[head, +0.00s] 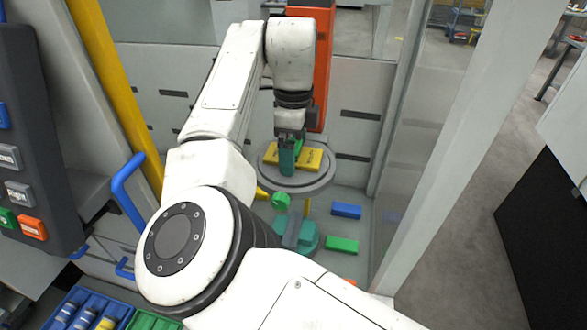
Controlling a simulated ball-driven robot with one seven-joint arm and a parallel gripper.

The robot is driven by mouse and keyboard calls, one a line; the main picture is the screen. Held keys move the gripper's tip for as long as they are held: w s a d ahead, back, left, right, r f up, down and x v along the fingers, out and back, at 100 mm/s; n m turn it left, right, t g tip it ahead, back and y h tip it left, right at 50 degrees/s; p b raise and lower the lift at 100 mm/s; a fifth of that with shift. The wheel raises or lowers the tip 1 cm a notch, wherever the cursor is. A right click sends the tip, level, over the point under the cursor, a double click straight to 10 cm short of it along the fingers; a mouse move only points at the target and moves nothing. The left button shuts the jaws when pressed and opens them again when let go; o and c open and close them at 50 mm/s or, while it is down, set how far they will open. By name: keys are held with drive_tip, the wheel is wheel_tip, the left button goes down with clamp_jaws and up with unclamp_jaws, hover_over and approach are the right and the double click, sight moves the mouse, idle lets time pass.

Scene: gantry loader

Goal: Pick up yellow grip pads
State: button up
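A yellow block-like piece (311,159), seemingly the grip pads, lies on a round grey plate (322,180) in front of the orange column. My gripper (287,163) reaches down over the plate from my white arm. Its teal finger part stands in front of the yellow piece, and yellow shows on both sides of it. The teal part hides the middle of the yellow piece. The fingertips are too small and overlapped to tell whether they touch or grasp it.
The orange column (318,90) stands just behind the plate. Below lie a blue block (346,211), a green block (342,245) and a teal round part (308,236). A grey post (447,150) bounds the right, and a yellow post (118,90) the left. Blue bins (118,310) sit lower left.

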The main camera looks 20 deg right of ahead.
drive_tip(key=shift+c, duration=0.4)
clamp_jaws()
idle(0.4)
drive_tip(key=shift+r, duration=0.1)
wheel_tip(320, 180, up, 28)
idle(0.8)
idle(0.3)
